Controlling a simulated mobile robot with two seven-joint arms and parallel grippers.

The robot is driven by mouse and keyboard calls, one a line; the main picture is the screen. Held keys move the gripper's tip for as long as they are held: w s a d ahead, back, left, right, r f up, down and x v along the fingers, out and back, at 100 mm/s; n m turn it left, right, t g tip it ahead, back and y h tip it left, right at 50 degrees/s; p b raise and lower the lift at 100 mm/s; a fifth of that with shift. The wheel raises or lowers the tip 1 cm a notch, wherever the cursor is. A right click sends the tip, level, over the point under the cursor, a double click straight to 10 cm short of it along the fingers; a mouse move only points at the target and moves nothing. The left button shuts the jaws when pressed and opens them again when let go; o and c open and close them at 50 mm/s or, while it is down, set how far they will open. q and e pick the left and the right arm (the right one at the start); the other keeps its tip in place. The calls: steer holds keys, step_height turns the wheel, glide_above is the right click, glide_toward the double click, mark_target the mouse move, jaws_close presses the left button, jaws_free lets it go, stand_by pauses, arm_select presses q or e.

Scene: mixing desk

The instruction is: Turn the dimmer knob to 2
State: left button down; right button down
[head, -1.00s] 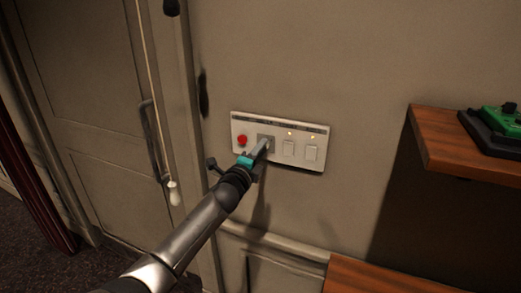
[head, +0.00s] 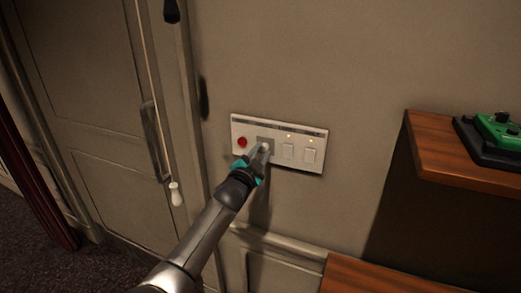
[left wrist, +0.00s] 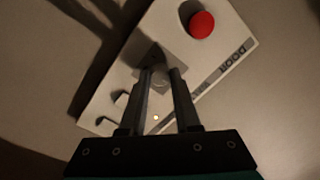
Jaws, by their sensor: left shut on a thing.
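In the left wrist view the knob (left wrist: 161,74) sits between the two fingertips. My left gripper (head: 262,155) is at the panel, shut on the knob; in the left wrist view its fingers (left wrist: 161,80) stand on either side of it. The gripper looks rolled relative to the panel, which appears slanted in the wrist view. The knob's scale and pointer cannot be read. My right gripper is not in view.
A red button (head: 242,142) is left of the knob. Two white rocker switches (head: 288,151) with small lit lamps are to its right. A pull cord with a white end (head: 176,194) hangs by the door (head: 90,100). A wooden shelf (head: 440,160) with a green device (head: 497,127) juts out at right.

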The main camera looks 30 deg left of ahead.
arm_select(q)
steer(key=n+p, duration=0.1)
steer(key=n, duration=0.3)
steer(key=shift+n+p, duration=0.35)
steer(key=shift+n, duration=0.05)
steer(key=shift+n+p, duration=0.65)
steer(key=shift+n, duration=1.55)
steer(key=c, duration=0.6)
jaws_free()
steer(key=shift+s, duration=0.15)
steer(key=shift+s+d, duration=0.15)
steer(key=shift+s, duration=0.45)
steer(key=s, duration=0.4)
steer(key=s+d, duration=0.1)
steer(key=s, duration=0.8)
steer(key=shift+s+d+r+p, duration=0.2)
steer(key=shift+s+p, duration=0.15)
